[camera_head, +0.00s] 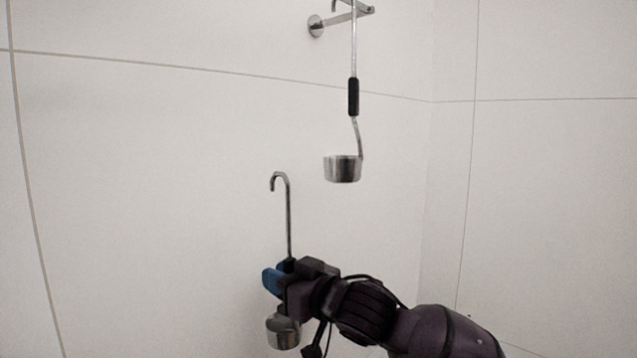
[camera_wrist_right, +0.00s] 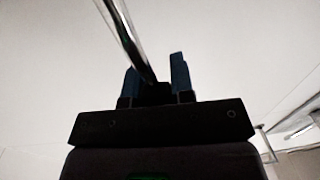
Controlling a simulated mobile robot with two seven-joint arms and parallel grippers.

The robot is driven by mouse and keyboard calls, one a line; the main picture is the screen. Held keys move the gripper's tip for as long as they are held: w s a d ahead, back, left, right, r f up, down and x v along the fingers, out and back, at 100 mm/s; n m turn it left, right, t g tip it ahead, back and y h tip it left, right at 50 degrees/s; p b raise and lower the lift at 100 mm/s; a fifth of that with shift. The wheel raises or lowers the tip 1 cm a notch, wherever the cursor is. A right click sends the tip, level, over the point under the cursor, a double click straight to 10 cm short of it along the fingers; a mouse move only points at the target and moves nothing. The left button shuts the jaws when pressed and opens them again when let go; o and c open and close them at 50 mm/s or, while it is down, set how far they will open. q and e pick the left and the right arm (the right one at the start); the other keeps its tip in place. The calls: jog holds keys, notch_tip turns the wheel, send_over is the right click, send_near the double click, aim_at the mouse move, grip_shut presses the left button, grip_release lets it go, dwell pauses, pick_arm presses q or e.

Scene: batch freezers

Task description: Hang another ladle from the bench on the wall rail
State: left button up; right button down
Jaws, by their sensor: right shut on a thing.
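My right gripper (camera_head: 279,275) is shut on a ladle (camera_head: 288,215) by its handle. This ladle is upright, hook end up, with its metal cup (camera_head: 283,331) below the gripper. In the right wrist view the ladle's shaft (camera_wrist_right: 124,40) runs up from between the blue fingers (camera_wrist_right: 155,82). Another ladle (camera_head: 342,169) with a black grip hangs from the wall rail (camera_head: 350,15) at the top. The held ladle's hook is lower and to the left of the rail, apart from it. The rail's upper part is cut off by the picture edge. My left gripper is not in view.
Pale wall panels with thin seams fill the background, and a wall corner (camera_head: 432,180) stands right of the rail. The wall space left of the hanging ladle is clear. The bench does not show in the head view.

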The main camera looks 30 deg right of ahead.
aim_at(287, 223)
jog(key=r, duration=0.3)
jog(key=r+n+y, duration=0.1)
jog(key=r, duration=0.2)
jog(key=r+g+y+b, duration=0.1)
jog(key=r, duration=0.3)
jog(key=shift+s+a+r+n, duration=0.1)
jog(key=shift+s+a+n, duration=0.05)
jog(key=shift+a+n, duration=0.2)
jog(key=s+r+n+g+y+b, duration=0.1)
jog(key=s+r, duration=0.7)
jog(key=r, duration=0.3)
jog(key=s+r+n+g+y+b, duration=0.1)
jog(key=s+r, duration=0.6)
jog(key=r, duration=0.4)
jog(key=w+a+f+b, duration=0.2)
jog(key=w+a+f, duration=0.1)
jog(key=w, duration=0.5)
jog(key=shift+w+f+b, duration=0.2)
jog(key=shift+b, duration=0.1)
jog(key=shift+m, duration=0.25)
jog(key=c, duration=0.9)
grip_release()
